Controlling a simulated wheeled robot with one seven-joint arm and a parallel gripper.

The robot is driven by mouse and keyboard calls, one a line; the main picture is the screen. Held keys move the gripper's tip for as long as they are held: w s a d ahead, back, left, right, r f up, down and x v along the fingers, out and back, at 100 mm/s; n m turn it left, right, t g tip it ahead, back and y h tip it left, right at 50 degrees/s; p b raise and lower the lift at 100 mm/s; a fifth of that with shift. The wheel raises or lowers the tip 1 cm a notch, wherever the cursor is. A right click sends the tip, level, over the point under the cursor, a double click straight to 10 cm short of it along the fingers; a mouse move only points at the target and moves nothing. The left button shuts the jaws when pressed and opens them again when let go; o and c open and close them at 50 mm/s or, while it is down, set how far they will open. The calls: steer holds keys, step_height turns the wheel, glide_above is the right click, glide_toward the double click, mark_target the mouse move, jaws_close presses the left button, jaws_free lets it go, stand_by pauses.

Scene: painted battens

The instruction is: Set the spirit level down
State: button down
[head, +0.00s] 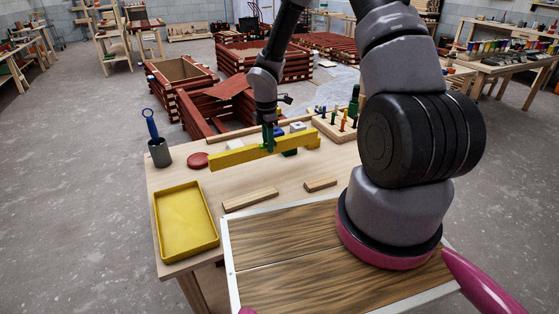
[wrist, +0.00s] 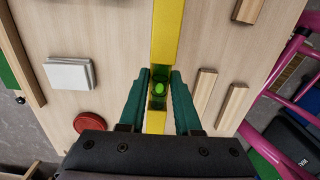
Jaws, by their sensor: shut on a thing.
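The spirit level is a long yellow bar (head: 238,156) with a green vial, which shows between the fingers in the wrist view (wrist: 159,87). My gripper (head: 269,140) is shut on the level near its middle, with a green finger on each side, also clear in the wrist view (wrist: 159,98). In the head view the level looks held above the table top (head: 180,177), running from left to right. The exact gap under it is hard to tell.
A yellow tray (head: 184,222) lies at the table's front left.

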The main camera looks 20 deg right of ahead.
steer(key=shift+d+f, duration=0.15)
steer(key=shift+f, duration=3.8)
steer(key=shift+f, duration=0.1)
steer(key=c, duration=0.6)
jaws_free()
